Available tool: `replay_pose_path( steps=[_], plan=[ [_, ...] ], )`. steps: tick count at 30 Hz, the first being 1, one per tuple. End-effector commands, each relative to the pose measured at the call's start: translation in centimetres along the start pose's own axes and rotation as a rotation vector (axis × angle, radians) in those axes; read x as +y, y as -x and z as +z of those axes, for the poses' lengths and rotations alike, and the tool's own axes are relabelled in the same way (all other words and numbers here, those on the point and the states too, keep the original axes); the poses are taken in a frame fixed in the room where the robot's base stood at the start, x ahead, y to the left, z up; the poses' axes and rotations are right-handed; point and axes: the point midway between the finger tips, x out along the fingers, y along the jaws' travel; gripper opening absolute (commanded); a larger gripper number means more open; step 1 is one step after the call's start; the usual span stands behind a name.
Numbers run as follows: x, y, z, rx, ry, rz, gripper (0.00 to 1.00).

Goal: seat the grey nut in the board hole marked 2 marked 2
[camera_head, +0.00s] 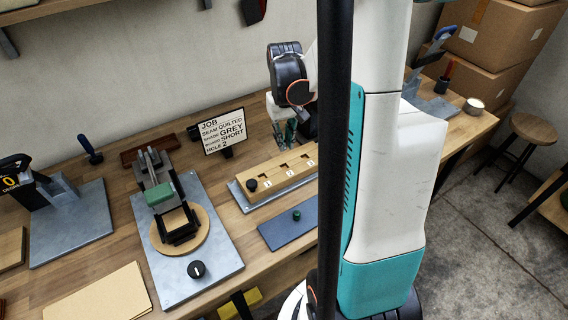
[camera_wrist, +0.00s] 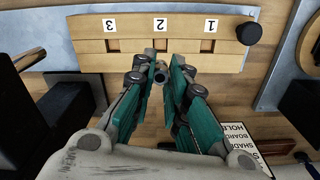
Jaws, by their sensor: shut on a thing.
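The wooden board (camera_head: 262,178) lies on a grey plate, with marks 1, 2 and 3 and a recess beside each. In the wrist view the board (camera_wrist: 130,63) appears upside down, with mark 2 (camera_wrist: 160,24) in the middle. My gripper (camera_wrist: 160,79) is shut on a small grey nut (camera_wrist: 161,74), by the board's edge in line with mark 2. The fingers partly hide the nut, and I cannot tell its height or whether it touches the board. In the head view my gripper (camera_head: 291,130) shows behind the board; the nut cannot be made out there.
A black knob (camera_head: 252,185) sits at the board's mark-1 end. A blue mat (camera_head: 278,237) bears a green piece (camera_head: 297,215). A clamp fixture (camera_head: 160,195) stands left. My column hides the board's right side.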

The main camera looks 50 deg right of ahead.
Motion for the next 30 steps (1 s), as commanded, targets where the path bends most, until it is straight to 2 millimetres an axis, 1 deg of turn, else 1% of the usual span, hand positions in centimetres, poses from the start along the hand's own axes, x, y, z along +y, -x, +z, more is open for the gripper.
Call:
replay_pose_path(
  steps=[1,4,6,14,18,21,30],
  plan=[
    [0.0,-1.6,-0.1,0.0,0.0,0.0,0.0],
    [0.0,-3.3,0.0,0.0,0.0,0.0,0.0],
    [0.0,-4.1,0.0,0.0,0.0,0.0,0.0],
    [0.0,-5.7,0.0,0.0,0.0,0.0,0.0],
    [0.0,-7.9,0.0,0.0,0.0,0.0,0.0],
    [0.0,-9.0,0.0,0.0,0.0,0.0,0.0],
    [0.0,-9.1,0.0,0.0,0.0,0.0,0.0]
  ],
)
